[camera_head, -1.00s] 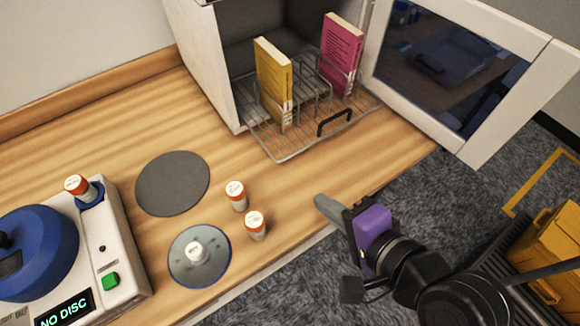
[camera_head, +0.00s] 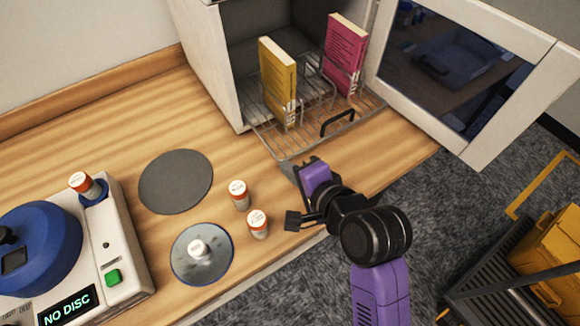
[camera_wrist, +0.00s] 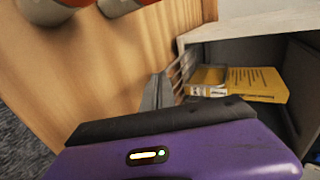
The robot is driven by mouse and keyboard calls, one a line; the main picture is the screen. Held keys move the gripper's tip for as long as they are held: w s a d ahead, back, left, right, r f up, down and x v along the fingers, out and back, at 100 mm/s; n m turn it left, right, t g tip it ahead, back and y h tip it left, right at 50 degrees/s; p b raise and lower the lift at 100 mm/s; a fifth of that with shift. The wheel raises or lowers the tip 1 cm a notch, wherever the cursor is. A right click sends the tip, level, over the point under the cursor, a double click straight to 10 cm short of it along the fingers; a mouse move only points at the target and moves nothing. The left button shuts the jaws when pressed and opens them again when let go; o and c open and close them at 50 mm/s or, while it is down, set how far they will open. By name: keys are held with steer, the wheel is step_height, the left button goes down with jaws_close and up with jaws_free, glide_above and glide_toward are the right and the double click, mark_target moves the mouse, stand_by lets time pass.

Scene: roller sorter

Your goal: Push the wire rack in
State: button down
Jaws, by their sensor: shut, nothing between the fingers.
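The wire rack (camera_head: 270,139) sticks partly out of the open white cabinet (camera_head: 214,70). It has a black handle (camera_head: 338,122) at its front and carries a yellow book (camera_head: 277,78) and a pink book (camera_head: 345,52), both upright. My gripper (camera_head: 287,168) is shut and empty, at the rack's front left corner. I cannot tell whether it touches the rack. In the wrist view the shut fingers (camera_wrist: 157,92) point toward the cabinet, with the yellow book (camera_wrist: 243,83) beyond.
The cabinet door (camera_head: 470,75) stands wide open at the right. A blue-lidded machine (camera_head: 105,245) stands at the far left.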

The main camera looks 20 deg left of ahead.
mark_target(245, 114)
steer(key=shift+a, duration=0.1)
stand_by(0.3)
steer(key=w+a, duration=0.3)
steer(key=a, duration=0.1)
steer(key=w+a, duration=0.4)
steer(key=a, duration=0.1)
steer(key=w+a, duration=0.3)
steer(key=a, duration=0.1)
steer(key=shift+w+a+p, duration=0.3)
steer(key=shift+w, duration=0.1)
steer(key=shift+a+r, duration=0.1)
steer(key=shift+w+r, duration=0.1)
